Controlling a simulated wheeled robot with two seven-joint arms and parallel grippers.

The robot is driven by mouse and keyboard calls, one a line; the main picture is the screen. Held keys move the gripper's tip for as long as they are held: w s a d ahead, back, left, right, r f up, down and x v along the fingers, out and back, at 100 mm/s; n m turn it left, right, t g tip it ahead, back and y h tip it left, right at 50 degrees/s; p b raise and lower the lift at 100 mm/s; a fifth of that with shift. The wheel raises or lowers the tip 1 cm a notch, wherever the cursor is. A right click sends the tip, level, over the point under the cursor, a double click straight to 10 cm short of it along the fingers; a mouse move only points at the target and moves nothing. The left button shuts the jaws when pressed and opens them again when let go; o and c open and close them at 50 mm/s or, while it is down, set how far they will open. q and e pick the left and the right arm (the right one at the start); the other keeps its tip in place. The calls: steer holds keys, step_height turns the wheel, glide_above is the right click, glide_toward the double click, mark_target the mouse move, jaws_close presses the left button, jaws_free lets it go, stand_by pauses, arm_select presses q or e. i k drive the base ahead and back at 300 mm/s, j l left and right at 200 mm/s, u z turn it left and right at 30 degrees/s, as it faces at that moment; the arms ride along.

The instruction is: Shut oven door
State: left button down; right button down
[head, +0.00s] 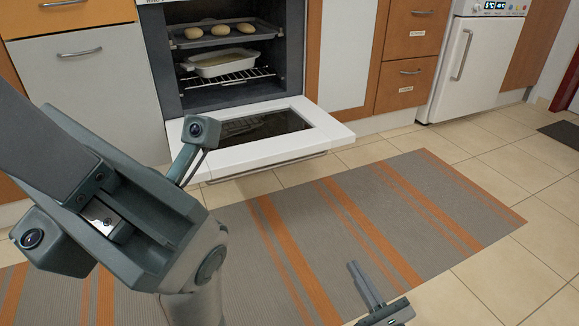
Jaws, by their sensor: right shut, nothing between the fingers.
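The oven (158,60) stands at the back, left of the middle. Its door (322,122) is wide open, folded down towards me just above the floor, with a white frame and a dark glass pane. My right gripper (365,285) shows at the bottom, low over the striped rug. Its fingers are together with nothing between them. It is apart from the door, nearer to me and to the right. The fingers of my left gripper are not visible.
In the oven, three rolls lie on a dark tray (262,27), above a white dish (218,64) on a wire rack (250,75). Drawers and cabinets flank the oven. A white appliance (470,65) stands at right. The rug (430,205) and tiled floor are clear.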

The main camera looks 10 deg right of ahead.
mark_target(255, 135)
steer(key=i+j, duration=0.2)
steer(key=i, duration=0.25)
steer(key=i+j, duration=0.15)
steer(key=i, duration=0.3)
